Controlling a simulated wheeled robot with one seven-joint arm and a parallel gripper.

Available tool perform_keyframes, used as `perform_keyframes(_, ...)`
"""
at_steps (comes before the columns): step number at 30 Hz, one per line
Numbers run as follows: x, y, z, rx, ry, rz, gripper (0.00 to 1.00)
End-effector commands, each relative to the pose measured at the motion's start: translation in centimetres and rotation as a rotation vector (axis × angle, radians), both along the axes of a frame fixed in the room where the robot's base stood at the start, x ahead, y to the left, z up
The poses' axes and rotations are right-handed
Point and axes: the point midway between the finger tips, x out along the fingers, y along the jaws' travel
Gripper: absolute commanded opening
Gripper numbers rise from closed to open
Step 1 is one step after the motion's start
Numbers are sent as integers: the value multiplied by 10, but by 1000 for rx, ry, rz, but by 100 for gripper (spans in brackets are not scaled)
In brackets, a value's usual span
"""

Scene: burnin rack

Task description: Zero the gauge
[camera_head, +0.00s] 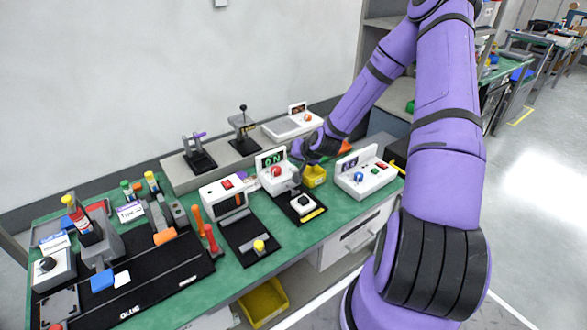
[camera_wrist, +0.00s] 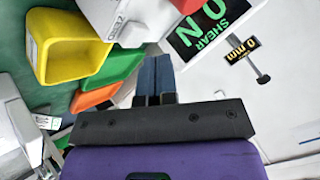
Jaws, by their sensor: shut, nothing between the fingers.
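The gauge (camera_head: 277,179) is a white box on the green bench with a red button (camera_head: 276,171) on top. Its black display (camera_head: 270,158) shows green characters. In the wrist view the display (camera_wrist: 212,28) reads 0 N SHEAR, seen upside down, and the red button is cut off at the top edge. My gripper (camera_wrist: 155,78) is shut and empty, its fingertips just below the white gauge body (camera_wrist: 122,22) in that view. In the head view my gripper is beside the gauge on its right, mostly hidden by my wrist. I cannot tell if it touches the gauge.
A yellow bin (camera_head: 315,176) stands close on the right, with green (camera_wrist: 112,72) and orange (camera_wrist: 95,97) bins beside it. A white device with a blue knob (camera_head: 365,180) is farther right. A white box with a dark screen (camera_head: 226,196) stands left.

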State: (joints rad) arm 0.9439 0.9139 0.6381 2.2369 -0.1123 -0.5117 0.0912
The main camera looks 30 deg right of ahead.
Motion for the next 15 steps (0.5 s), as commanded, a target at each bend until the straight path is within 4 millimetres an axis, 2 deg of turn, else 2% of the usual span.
perform_keyframes(7,0,0,3,-1,-1,0,0)
perform_keyframes(15,0,0,26,-2,-2,2,0)
